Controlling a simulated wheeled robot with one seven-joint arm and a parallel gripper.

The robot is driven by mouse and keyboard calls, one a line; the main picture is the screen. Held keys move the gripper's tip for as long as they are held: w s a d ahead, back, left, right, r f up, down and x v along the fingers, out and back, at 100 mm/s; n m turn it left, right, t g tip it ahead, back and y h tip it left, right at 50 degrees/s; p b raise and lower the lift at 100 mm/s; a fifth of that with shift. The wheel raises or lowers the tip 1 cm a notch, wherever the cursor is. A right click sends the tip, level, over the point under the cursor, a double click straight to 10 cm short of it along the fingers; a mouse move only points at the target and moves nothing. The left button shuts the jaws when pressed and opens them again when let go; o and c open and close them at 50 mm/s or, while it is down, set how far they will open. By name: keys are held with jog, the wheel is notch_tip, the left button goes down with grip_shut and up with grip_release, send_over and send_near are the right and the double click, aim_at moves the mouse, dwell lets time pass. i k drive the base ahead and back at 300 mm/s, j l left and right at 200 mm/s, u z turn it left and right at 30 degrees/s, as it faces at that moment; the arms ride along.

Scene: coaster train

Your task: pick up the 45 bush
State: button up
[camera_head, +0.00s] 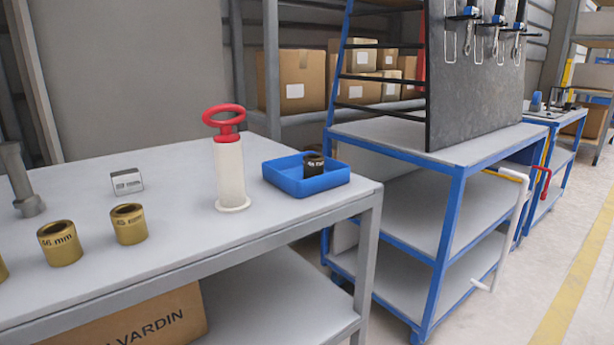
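Brass-coloured bushes stand upright on the grey workbench (200,250). One bush (60,243) at the front left has a dark label that seems to read 46 or 56 mm. A second brass bush (128,224) stands to its right and a little behind; its label is too small to read surely. A third brass piece (2,268) is cut off by the left edge. A dark bush (313,165) sits in a blue tray (320,182) at the bench's right end; its light label is not clearly legible. I cannot tell which is the 45. My gripper is not in view.
A white cylinder with a red ring handle (229,172) stands left of the tray. A small silver labelled block (127,181) and a grey metal post (23,180) stand further left. A blue-framed cart (440,200) is close to the right. The bench's front middle is clear.

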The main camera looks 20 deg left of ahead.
aim_at(128, 220)
jog(key=l+z, duration=0.1)
jog(key=z, duration=9.65)
